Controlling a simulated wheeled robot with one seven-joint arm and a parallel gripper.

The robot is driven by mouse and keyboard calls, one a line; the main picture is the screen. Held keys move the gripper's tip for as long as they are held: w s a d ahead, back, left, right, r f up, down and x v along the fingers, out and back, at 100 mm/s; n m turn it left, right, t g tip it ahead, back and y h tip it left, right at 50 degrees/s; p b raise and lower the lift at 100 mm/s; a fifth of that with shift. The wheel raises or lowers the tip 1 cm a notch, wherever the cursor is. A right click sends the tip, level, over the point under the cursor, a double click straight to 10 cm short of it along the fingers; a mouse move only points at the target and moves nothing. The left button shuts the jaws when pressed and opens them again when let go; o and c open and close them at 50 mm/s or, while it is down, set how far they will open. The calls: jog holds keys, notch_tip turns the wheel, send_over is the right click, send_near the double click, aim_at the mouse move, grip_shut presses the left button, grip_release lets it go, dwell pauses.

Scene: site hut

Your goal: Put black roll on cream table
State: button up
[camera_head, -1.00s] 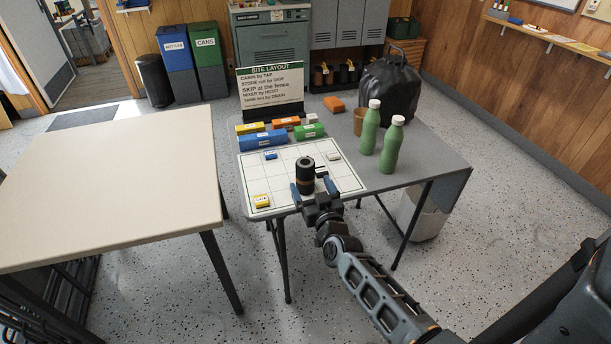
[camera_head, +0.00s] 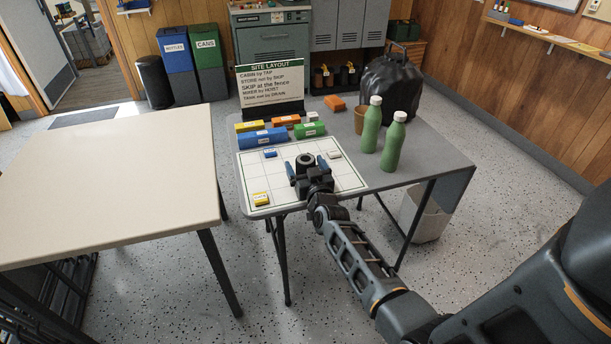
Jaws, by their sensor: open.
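The black roll (camera_head: 304,160) stands on the white grid sheet (camera_head: 345,176) at the near part of the grey table (camera_head: 436,157). My gripper (camera_head: 308,170) is open, with one finger on each side of the roll. The roll's lower part is hidden behind the gripper, and I cannot tell whether the fingers touch it. The cream table (camera_head: 110,180) stands to the left, its top bare.
Coloured blocks, including a long blue one (camera_head: 262,139), lie behind the roll below the site layout sign (camera_head: 270,86). Two green bottles (camera_head: 392,146), a brown cup (camera_head: 360,121) and a black bag (camera_head: 390,87) stand on the right. A floor gap separates the tables.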

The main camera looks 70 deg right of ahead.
jog(key=shift+c, duration=0.3)
jog(key=c, duration=1.2)
